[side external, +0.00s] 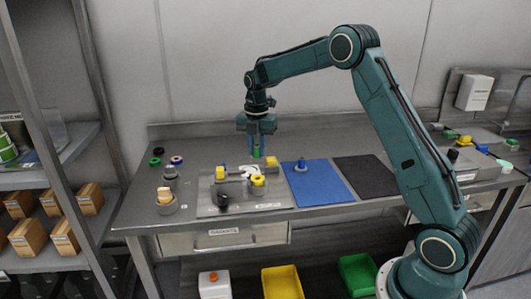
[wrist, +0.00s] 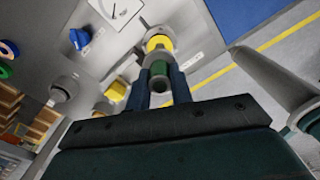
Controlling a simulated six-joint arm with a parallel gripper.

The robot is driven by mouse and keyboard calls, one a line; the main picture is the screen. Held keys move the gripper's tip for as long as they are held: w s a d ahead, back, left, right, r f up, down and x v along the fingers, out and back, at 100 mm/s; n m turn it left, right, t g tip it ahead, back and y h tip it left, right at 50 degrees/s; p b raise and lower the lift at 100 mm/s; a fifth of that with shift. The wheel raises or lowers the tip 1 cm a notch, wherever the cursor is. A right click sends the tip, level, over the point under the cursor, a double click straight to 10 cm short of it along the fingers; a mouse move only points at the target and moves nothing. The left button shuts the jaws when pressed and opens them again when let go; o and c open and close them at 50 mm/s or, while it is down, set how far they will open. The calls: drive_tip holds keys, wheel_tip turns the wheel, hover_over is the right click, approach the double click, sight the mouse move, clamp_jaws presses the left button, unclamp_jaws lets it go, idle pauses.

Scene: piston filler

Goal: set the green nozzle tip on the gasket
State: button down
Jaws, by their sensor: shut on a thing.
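My gripper (side external: 262,147) is shut on the green nozzle tip (side external: 257,153) and holds it above the grey filler plate (side external: 213,207). In the wrist view the green nozzle tip (wrist: 159,70) sits between the two blue fingers of my gripper (wrist: 160,82). Just beyond it in that view is a grey round fitting with a yellow part (wrist: 158,43). The tip partly covers this fitting, and I cannot tell whether they touch. I cannot make out the gasket for certain.
The plate carries yellow parts (side external: 258,180), a white dial (wrist: 120,10) and a black knob (side external: 222,200). A blue mat (side external: 318,184) with a blue part and a bare dark mat (side external: 367,176) are at right.

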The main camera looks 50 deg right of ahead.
sight(256, 157)
drive_tip(key=shift+f, duration=3.2)
drive_tip(key=shift+f, duration=0.15)
drive_tip(key=c, duration=0.8)
unclamp_jaws()
drive_tip(key=shift+o, duration=0.2)
drive_tip(key=shift+w, duration=0.1)
drive_tip(key=shift+r, duration=4.75)
